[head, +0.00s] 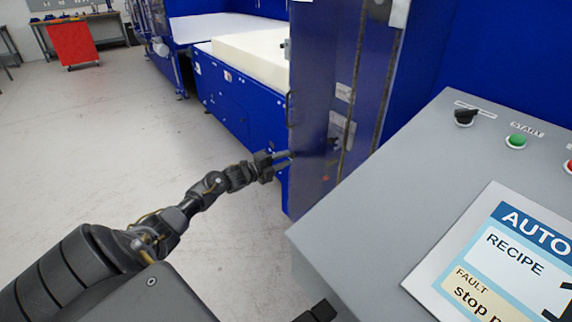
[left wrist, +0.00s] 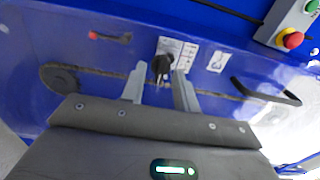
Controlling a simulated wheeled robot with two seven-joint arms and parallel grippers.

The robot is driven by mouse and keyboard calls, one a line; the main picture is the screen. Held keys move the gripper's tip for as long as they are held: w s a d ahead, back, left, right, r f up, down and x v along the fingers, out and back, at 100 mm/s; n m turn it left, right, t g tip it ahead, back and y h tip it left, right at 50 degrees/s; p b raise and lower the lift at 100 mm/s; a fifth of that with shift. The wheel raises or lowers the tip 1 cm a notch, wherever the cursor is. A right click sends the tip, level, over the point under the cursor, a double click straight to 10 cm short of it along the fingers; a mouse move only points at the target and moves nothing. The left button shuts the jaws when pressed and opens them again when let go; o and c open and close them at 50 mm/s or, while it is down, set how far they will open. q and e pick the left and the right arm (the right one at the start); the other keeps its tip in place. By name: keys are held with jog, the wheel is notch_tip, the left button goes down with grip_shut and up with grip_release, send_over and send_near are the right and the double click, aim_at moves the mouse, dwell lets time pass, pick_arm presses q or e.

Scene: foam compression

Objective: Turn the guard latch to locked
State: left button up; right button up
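The guard latch is a dark knob (left wrist: 161,67) on a white labelled plate (left wrist: 178,52) on a blue panel. In the head view the plate (head: 341,122) is small and the knob's angle is hard to read. My left gripper (head: 290,157) is at the blue guard panel (head: 312,100), left of the plate. In the left wrist view its two grey fingers (left wrist: 160,80) are apart, and the knob shows between and just past their tips. I cannot tell whether they touch it.
A red lever (left wrist: 110,37), a black handle (left wrist: 265,92) and a box with a red button (left wrist: 291,40) are around the latch. A grey console (head: 400,190) stands at the right. Cream foam (head: 255,50) lies behind. The floor (head: 110,150) at left is clear.

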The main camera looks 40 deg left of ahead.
pick_arm(q)
jog(key=shift+x, duration=0.8)
pick_arm(e)
jog(key=shift+w+d+f, duration=0.15)
jog(key=shift+d, duration=0.45)
jog(key=shift+w+d+f, duration=0.1)
jog(key=shift+w+d, duration=0.05)
jog(key=shift+d, duration=0.4)
pick_arm(q)
jog(key=shift+c, duration=0.4)
pick_arm(e)
jog(key=shift+s, duration=0.1)
